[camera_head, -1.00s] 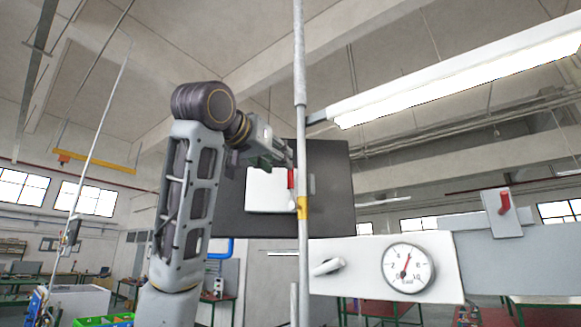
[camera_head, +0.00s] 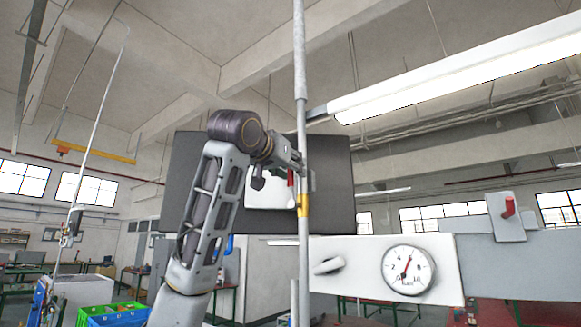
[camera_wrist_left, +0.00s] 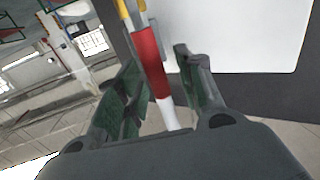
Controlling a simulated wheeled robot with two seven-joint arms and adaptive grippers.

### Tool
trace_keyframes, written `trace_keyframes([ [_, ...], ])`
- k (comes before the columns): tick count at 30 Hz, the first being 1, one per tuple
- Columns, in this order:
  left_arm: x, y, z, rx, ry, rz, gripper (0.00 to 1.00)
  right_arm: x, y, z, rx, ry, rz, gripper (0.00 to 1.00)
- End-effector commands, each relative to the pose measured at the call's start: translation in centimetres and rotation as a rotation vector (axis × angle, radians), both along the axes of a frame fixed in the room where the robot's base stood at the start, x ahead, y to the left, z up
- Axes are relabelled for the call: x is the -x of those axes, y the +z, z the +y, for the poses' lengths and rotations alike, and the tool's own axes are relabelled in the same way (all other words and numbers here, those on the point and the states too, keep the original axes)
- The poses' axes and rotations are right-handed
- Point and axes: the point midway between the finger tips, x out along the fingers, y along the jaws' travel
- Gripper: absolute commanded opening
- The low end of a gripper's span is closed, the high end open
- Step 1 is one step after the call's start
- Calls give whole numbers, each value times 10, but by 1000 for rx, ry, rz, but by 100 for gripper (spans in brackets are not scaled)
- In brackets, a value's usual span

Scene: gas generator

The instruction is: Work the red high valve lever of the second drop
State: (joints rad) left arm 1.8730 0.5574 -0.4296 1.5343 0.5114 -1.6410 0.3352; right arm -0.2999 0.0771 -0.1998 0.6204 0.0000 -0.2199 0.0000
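A red lever (camera_head: 291,178) hangs beside the vertical pipe (camera_head: 301,120), just above its yellow band, in front of a white panel (camera_head: 265,195). My left gripper (camera_head: 295,165) is close to the pipe at the lever's height. In the left wrist view the red lever (camera_wrist_left: 149,62), with a white end, runs between the two green-padded fingers of my left gripper (camera_wrist_left: 155,85). The fingers are apart, one on each side of it, and a gap shows at the right finger. Contact at the left finger is hard to tell. My right gripper is not in view.
A dark board (camera_head: 335,180) stands behind the lever. A white plate with a pressure gauge (camera_head: 408,270) and a grey handle (camera_head: 327,266) is at lower right. Another red lever (camera_head: 509,207) sits on a small white plate further right. A long lamp (camera_head: 450,85) hangs above.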

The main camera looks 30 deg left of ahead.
Motion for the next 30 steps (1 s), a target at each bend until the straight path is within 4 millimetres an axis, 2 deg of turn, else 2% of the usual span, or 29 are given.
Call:
trace_keyframes([
  [3, 0, 0, 0, 0, 0, 0, 36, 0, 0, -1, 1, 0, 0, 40],
  [12, 0, 0, 0, 0, 0, 0, 0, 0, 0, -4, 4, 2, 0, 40],
  [23, 1, 0, 0, -3, 0, -1, 0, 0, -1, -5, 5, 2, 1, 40],
  [30, 11, 0, -4, -44, 0, -6, 0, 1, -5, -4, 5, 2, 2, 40],
])
